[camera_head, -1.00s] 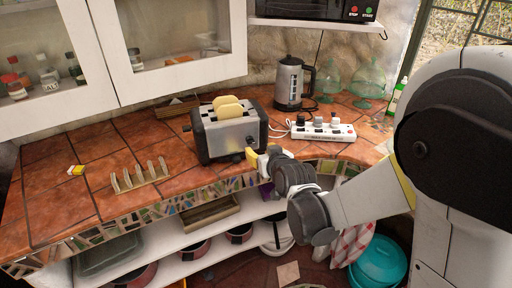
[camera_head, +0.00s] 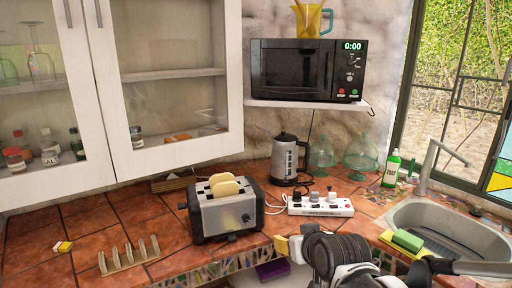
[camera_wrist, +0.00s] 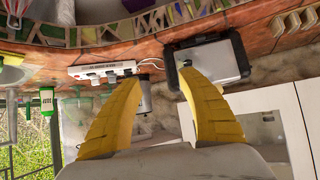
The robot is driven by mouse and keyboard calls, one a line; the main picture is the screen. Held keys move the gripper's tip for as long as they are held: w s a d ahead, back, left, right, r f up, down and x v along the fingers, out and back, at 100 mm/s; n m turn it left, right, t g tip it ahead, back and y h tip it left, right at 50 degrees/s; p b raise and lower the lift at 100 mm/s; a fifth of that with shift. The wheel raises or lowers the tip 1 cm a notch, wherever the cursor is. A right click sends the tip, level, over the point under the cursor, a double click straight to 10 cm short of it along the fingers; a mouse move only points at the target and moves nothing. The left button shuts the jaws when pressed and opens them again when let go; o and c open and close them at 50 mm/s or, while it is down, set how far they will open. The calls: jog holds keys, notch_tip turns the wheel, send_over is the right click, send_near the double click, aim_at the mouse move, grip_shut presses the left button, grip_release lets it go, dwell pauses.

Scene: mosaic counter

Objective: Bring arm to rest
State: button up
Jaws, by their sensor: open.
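My gripper (camera_wrist: 160,105) shows in the wrist view as two yellow fingers spread apart with nothing between them. In the head view my gripper (camera_head: 290,245) is at the counter's front edge, just right of and in front of the toaster, with the dark wrist behind it. The toaster also shows upside down in the wrist view (camera_wrist: 215,62), beyond the fingers.
A white power strip (camera_head: 320,208) lies right of the toaster, with a kettle (camera_head: 286,160) behind it. A wooden rack (camera_head: 130,262) stands at left. A microwave (camera_head: 307,70) sits on a shelf above. The sink (camera_head: 460,235) with a green sponge (camera_head: 408,240) is at right.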

jog(key=s+d+g, duration=0.1)
jog(key=s+d, duration=0.2)
jog(key=s, duration=0.3)
jog(key=s+d+m+g+h, duration=0.1)
jog(key=s+d, duration=0.2)
jog(key=s, duration=0.4)
jog(key=s+d+f+m+g+h, duration=0.1)
jog(key=s+d, duration=0.2)
jog(key=s, duration=0.3)
jog(key=shift+s+d+g, duration=0.3)
jog(key=shift+d+g, duration=0.05)
jog(key=shift+g, duration=0.05)
